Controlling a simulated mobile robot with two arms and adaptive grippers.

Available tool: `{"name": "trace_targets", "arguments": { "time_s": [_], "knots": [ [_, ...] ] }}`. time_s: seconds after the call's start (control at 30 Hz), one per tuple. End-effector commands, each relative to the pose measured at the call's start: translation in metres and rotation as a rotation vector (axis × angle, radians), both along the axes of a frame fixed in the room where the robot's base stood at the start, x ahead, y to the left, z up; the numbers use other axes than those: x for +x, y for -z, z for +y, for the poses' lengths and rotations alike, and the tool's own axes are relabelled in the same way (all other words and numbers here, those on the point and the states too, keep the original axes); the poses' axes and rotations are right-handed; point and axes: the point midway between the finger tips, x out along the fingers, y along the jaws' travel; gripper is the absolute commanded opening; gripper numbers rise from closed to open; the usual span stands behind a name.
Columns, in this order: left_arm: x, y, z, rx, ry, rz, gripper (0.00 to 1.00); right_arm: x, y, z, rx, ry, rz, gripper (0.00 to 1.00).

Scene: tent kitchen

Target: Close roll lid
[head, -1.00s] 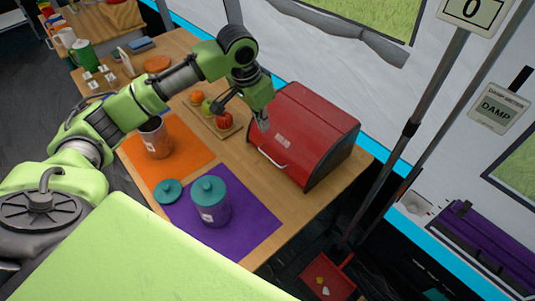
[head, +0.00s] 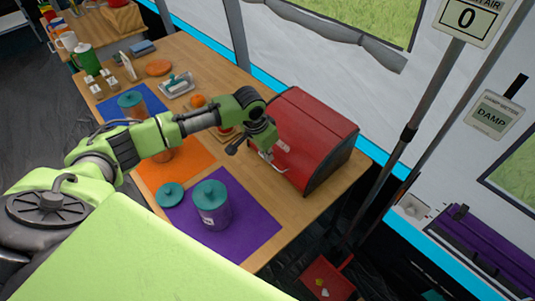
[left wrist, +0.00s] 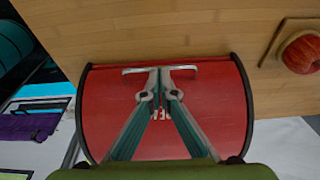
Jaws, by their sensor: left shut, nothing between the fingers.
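The red roll-lid box (head: 312,132) stands on the wooden table at the right. Its curved red front looks down, with no opening visible. The pale handle (head: 279,166) sits low on the front, close to the table. In the left wrist view the box's red lid (left wrist: 95,110) fills the middle, with the handle (left wrist: 132,71) along its top edge there. My left gripper (head: 266,152) is shut and empty at the front of the lid. Its fingertips (left wrist: 161,72) overlap the middle of the handle in the wrist view; contact is uncertain. My right gripper is out of view.
A teal-lidded canister (head: 211,206) stands on the purple mat (head: 259,226), beside a loose teal lid (head: 169,194). A red apple (left wrist: 301,53) lies on a small board near the box. My left arm hides part of the orange mat (head: 187,177).

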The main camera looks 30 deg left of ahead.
Motion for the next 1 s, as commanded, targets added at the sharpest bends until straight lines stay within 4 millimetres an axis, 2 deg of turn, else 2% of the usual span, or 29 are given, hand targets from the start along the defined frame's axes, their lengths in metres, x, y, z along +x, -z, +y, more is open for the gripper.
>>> {"name": "trace_targets", "arguments": {
  "time_s": [0.27, 0.37, 0.6, 1.0],
  "knots": [
    [0.0, 0.001, 0.0, 0.0, 0.0, 0.0, 0.0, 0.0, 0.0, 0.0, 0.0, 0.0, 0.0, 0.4],
    [-0.003, 0.003, 0.0, -0.001, -0.001, 0.004, 0.0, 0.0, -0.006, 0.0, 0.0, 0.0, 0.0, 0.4],
    [-0.011, 0.022, 0.003, -0.002, -0.002, 0.003, 0.0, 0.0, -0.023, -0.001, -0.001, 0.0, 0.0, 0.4],
    [-0.011, 0.027, 0.004, -0.001, -0.001, 0.001, 0.0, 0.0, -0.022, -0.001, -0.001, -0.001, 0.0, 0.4]
  ]
}}
